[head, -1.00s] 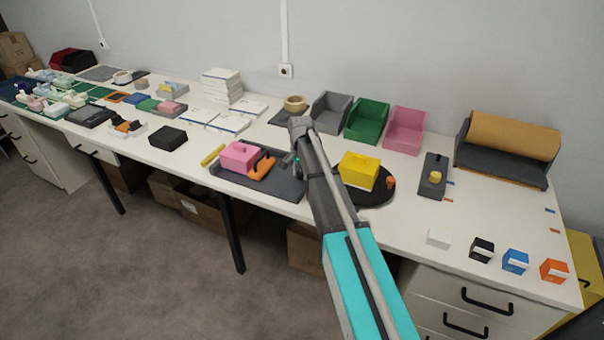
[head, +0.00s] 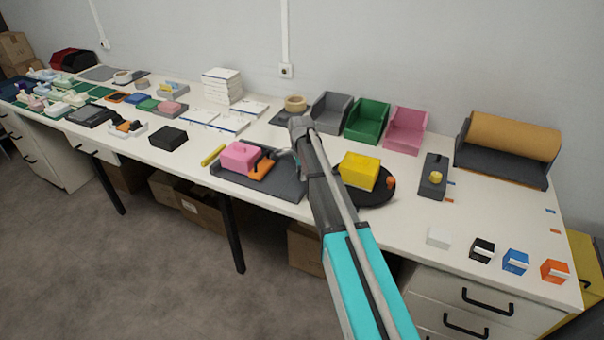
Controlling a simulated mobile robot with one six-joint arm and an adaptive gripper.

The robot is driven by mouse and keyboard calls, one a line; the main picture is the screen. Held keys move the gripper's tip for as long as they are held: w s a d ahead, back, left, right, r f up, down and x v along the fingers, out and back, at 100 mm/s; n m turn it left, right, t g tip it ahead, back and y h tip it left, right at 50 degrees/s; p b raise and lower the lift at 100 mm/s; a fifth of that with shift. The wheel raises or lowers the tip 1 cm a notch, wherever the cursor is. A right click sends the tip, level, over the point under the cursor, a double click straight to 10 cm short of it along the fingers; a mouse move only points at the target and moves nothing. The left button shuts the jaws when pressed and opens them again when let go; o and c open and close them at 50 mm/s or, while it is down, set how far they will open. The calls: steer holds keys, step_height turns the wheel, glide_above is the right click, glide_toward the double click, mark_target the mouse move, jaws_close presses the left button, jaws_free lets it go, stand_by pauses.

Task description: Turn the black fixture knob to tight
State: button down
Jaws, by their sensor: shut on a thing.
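The fixture is a dark grey plate (head: 287,188) on the bench. It carries a pink block (head: 239,156) and an orange clamp piece (head: 263,169) at the block's right side. My gripper (head: 283,155) shows only in part, as a small grey and dark shape to the left of my arm's end link. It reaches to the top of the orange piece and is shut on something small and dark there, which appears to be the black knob. The knob itself is too small and too covered to make out, and so is its turn position.
A yellow block (head: 358,170) on a round black plate (head: 378,198) stands close to the right of my arm. Grey (head: 331,113), green (head: 367,121) and pink (head: 405,130) bins stand behind. A yellow stick (head: 213,155) lies left of the fixture.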

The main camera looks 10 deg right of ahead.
steer(key=shift+s+d, duration=0.15)
steer(key=shift+c, duration=1.5)
jaws_free()
